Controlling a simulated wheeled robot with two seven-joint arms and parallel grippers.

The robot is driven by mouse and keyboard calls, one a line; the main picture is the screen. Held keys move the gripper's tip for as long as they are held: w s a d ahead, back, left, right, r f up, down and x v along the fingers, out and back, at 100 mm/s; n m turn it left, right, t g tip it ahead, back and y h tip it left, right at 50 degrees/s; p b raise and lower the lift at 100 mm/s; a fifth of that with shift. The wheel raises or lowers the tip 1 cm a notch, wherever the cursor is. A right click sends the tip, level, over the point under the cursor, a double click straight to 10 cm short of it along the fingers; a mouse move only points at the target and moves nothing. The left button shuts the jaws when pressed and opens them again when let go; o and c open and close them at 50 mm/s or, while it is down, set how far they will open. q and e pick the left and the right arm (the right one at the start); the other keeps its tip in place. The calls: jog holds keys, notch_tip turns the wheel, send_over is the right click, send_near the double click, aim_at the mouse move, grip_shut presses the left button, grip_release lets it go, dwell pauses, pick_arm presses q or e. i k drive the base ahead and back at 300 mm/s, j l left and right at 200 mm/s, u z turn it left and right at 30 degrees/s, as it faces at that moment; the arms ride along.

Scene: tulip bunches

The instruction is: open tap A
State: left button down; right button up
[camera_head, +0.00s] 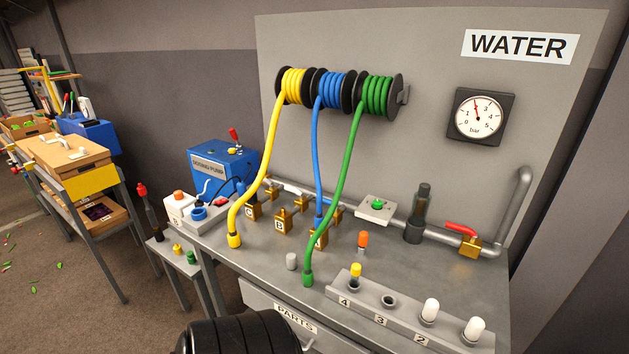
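Brass taps stand in a row on the grey bench along the pipe. One block is labelled C (251,211) and one is labelled B (281,226). A third brass block, tap A (318,240), stands to their right. The end of the blue hose (319,160) comes down at tap A and the green hose (347,170) passes close by, so its label and handle are partly hidden. I cannot tell its handle position. Neither of my grippers is in view.
A brass valve with a red lever (469,243) sits on the pipe at right. The pressure gauge (478,116) reads low. A numbered socket block (395,305) lies along the front edge. A blue dosing pump (224,165) stands left. A black ridged cylinder (240,337) is at the bottom.

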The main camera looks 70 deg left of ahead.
aim_at(325, 200)
jog(key=u, duration=2)
jog(key=i+j+z, duration=0.3)
jog(key=j+z, duration=0.15)
jog(key=j, duration=0.2)
jog(key=i+j+z, duration=0.2)
jog(key=j, duration=0.15)
jog(key=j+z, duration=0.25)
jog(key=j, duration=0.1)
